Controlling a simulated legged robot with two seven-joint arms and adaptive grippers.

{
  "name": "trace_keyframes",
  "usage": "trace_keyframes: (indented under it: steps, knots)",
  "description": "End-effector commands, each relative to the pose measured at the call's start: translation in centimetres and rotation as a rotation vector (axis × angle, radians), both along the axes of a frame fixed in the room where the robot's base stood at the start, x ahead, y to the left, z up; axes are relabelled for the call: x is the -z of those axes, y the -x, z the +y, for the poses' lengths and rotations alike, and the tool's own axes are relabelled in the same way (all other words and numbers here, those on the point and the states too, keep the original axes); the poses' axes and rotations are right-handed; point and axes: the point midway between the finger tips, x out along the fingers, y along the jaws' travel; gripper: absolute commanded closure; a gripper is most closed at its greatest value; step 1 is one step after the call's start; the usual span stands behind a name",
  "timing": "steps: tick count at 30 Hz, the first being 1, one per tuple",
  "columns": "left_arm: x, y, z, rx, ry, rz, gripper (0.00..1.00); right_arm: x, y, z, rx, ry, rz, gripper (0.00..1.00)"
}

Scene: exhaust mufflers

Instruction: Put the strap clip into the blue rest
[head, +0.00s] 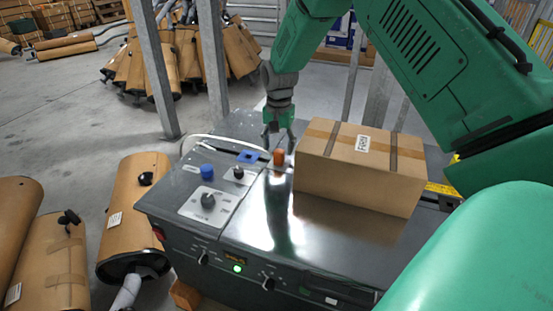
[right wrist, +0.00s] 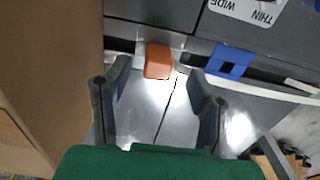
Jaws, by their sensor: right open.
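The strap clip (head: 279,157) is a small orange block on the top of the grey machine, close to the left end of the cardboard box. It also shows in the right wrist view (right wrist: 158,62). The blue rest (head: 248,157) is a flat blue piece with a dark opening, just left of the clip. In the right wrist view the rest (right wrist: 231,62) lies right of the clip. My right gripper (head: 279,138) points down above the clip, open and empty. In the right wrist view its fingers (right wrist: 160,75) stand on either side of the clip, apart from it. My left gripper is out of view.
A taped cardboard box (head: 358,178) stands right beside the clip and my right gripper. Control knobs (head: 208,200) sit on the panel at left. The machine's shiny front top (head: 330,245) is clear. Brown mufflers (head: 135,215) stand on the floor at left.

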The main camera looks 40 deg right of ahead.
Motion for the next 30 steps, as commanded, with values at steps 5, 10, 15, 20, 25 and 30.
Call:
trace_keyframes:
  steps: [5,10,15,20,25,30]
  knots:
    - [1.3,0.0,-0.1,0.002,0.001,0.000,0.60,3.0,-0.1,-0.1,0.001,0.003,0.002,0.50]
    - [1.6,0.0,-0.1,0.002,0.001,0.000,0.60,3.9,-0.1,0.5,0.000,0.010,0.002,0.50]
    - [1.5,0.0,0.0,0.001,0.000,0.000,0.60,3.8,-0.1,0.5,0.000,0.011,0.001,0.50]
    - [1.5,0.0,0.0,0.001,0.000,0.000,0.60,4.1,-0.2,0.0,0.001,0.005,0.001,0.64]
    - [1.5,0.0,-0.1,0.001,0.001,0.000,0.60,4.2,-0.2,-0.3,0.001,0.002,-0.001,0.98]
    - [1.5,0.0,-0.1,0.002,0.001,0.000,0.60,4.1,-0.2,-0.2,0.001,0.009,0.000,0.98]
